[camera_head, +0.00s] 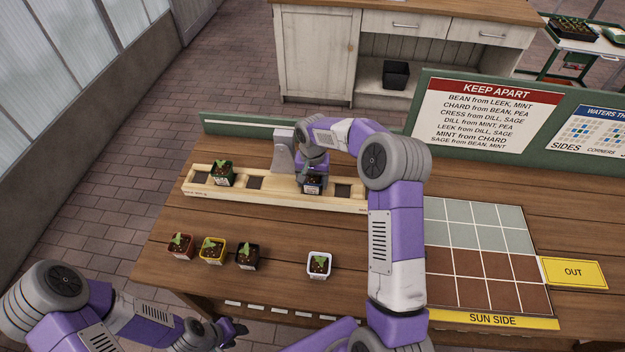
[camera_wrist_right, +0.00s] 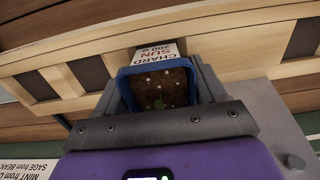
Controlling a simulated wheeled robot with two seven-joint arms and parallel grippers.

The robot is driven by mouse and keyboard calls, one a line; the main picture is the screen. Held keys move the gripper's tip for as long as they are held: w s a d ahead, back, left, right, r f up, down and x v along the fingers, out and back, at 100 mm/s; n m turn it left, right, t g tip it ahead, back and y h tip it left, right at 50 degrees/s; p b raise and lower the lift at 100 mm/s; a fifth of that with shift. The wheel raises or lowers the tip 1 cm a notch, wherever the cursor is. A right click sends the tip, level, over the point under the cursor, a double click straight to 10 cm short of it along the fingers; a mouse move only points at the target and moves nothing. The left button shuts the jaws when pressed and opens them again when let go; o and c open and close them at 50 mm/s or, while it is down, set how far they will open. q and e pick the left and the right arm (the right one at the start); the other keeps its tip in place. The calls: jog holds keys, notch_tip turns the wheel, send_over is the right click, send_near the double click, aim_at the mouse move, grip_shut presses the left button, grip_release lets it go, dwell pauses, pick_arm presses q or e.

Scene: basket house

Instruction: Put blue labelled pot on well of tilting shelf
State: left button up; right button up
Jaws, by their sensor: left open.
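The blue labelled pot (camera_head: 313,186) is at the tilting shelf (camera_head: 285,192), toward the shelf's right part. In the right wrist view, the blue pot (camera_wrist_right: 124,90) holds dark soil and a small seedling, and its label reads CHARD, SUN, 200 g. My right gripper (camera_head: 313,172) comes down from above with its jaws against both sides of the pot. I cannot tell whether the pot rests in a well or hangs just above it. A dark empty well (camera_head: 343,191) shows right of it, another (camera_head: 255,183) to its left. My left gripper (camera_head: 228,332) is open and empty at the bottom.
A green pot (camera_head: 222,175) sits in the shelf's left part. Red (camera_head: 181,246), yellow (camera_head: 212,250), black (camera_head: 248,256) and white (camera_head: 320,265) pots stand in front. A gridded mat (camera_head: 480,246) and KEEP APART sign (camera_head: 482,118) are right. My right forearm arches over the table.

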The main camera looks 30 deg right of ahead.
jog(key=o, duration=0.4)
jog(key=shift+r, duration=0.2)
notch_tip(320, 180, up, 12)
jog(key=shift+f+p, duration=0.1)
jog(key=shift+p, duration=0.85)
